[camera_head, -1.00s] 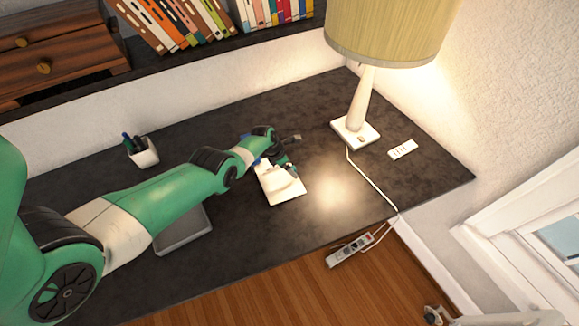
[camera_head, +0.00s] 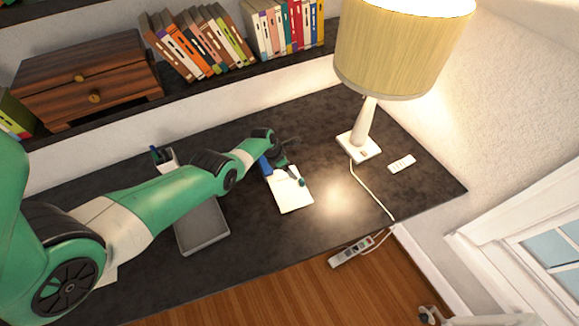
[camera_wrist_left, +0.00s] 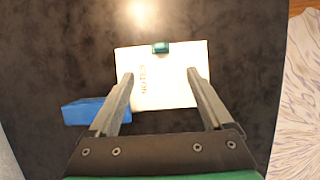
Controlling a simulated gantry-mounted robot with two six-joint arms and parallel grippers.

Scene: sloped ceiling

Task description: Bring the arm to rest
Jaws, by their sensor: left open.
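My left arm reaches in from the left over the dark desk in the head view. Its green and black gripper (camera_head: 294,163) hangs over the far end of a white notepad (camera_head: 292,196). In the left wrist view the gripper (camera_wrist_left: 160,75) is open, with nothing held between its fingers. The notepad (camera_wrist_left: 172,59), marked "NOTES" and bearing a teal clip (camera_wrist_left: 160,47), lies beyond and between the fingertips. A blue block (camera_wrist_left: 95,111) lies beside the left finger and partly behind it. My right gripper does not show.
A lamp (camera_head: 366,125) with a cord and a white remote-like strip (camera_head: 402,164) stand at the desk's right. A grey tray (camera_head: 203,229) lies below my forearm; a pen cup (camera_head: 167,162) is partly hidden behind it. A shelf with books (camera_head: 200,42) runs along the back.

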